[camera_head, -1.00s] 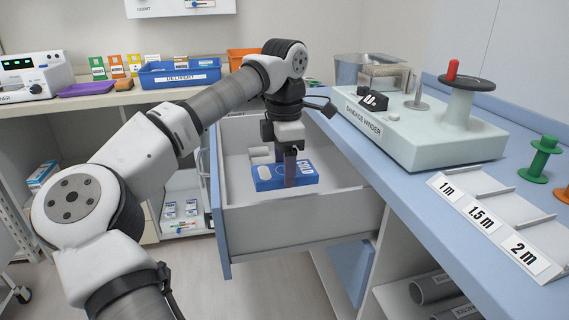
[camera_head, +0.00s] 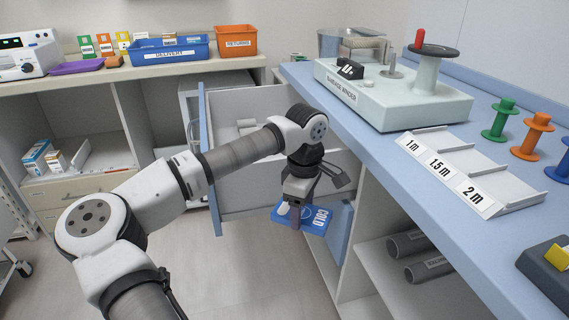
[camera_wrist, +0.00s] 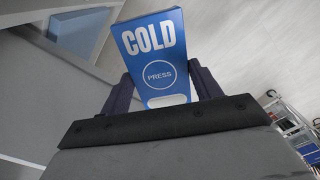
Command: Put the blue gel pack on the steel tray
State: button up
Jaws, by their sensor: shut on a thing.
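The blue gel pack (camera_head: 315,219), marked COLD, is held in my gripper (camera_head: 297,217) in front of the open drawer and below the blue counter's edge. In the wrist view the pack (camera_wrist: 154,45) shows the words COLD and PRESS, and sits between the two dark fingers of my gripper (camera_wrist: 162,88). My gripper is shut on it. The pack is clear of the drawer and over the floor area. I do not see a steel tray that I can make out in these views.
The open drawer (camera_head: 245,196) stands behind my arm. The blue counter (camera_head: 400,160) on the right carries the bandage winder (camera_head: 400,95), a stepped length rack (camera_head: 470,165) and coloured spools (camera_head: 528,135). Delivery (camera_head: 168,52) and returns (camera_head: 236,40) bins stand at the back.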

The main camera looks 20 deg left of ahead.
jog(key=d+f+m, duration=0.4)
jog(key=f+m, duration=0.1)
jog(key=f, duration=0.6)
jog(key=s+d+f+m, duration=0.1)
jog(key=d+f+m, duration=0.4)
jog(key=f, duration=0.6)
jog(key=d+f+m, duration=0.5)
jog(key=f+m, duration=0.2)
jog(key=f, duration=0.4)
jog(key=shift+s, duration=0.4)
